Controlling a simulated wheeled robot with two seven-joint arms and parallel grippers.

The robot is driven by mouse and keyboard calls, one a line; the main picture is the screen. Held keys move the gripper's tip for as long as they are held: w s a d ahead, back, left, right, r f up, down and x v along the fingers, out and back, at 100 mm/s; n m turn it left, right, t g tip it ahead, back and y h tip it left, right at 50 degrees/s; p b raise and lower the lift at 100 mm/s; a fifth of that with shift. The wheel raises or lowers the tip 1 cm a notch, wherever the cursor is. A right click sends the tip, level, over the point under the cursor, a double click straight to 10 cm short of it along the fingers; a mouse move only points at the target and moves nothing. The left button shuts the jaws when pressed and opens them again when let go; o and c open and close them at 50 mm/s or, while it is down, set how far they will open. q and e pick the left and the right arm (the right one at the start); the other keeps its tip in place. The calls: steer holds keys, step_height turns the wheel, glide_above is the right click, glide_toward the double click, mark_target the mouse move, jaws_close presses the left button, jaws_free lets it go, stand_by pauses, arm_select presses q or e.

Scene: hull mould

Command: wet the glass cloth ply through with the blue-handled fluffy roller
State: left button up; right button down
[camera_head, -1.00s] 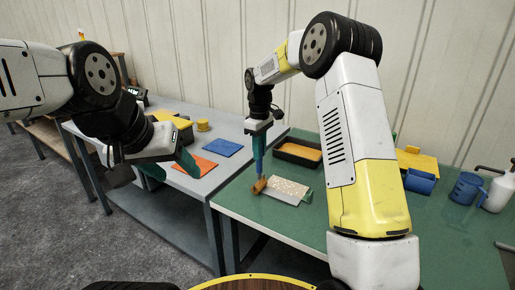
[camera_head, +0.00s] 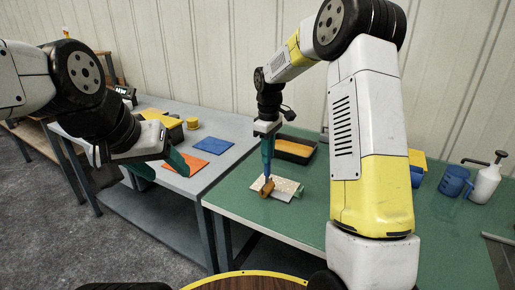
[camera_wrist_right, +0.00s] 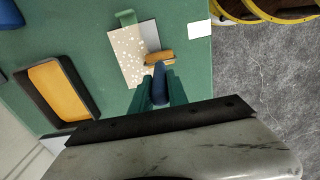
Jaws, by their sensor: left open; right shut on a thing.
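The blue-handled fluffy roller has an orange-brown head (camera_head: 267,188) and a blue handle (camera_wrist_right: 159,80). My right gripper (camera_head: 267,158) is shut on the handle and holds it upright, head down. The head is at the near edge of the glass cloth ply (camera_head: 286,186), and it seems to touch it. In the right wrist view the ply (camera_wrist_right: 127,62) is a pale sheet with white speckles on one part and a plainer grey strip beside the roller head. The right gripper (camera_wrist_right: 159,94) hides part of the handle. My left gripper (camera_head: 160,166) is open and empty, away to the left.
A black tray with an orange inside (camera_head: 295,148) stands behind the ply. A green tab (camera_wrist_right: 125,17) is at the ply's end. A blue jug (camera_head: 454,182) and white pump bottle (camera_head: 486,184) stand right. Orange (camera_head: 184,164) and blue (camera_head: 214,145) sheets lie on the grey table.

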steer(key=s+d, duration=0.5)
steer(key=d, duration=0.2)
stand_by(0.7)
steer(key=shift+w+r, duration=0.1)
step_height(320, 180, up, 7)
stand_by(0.7)
stand_by(0.4)
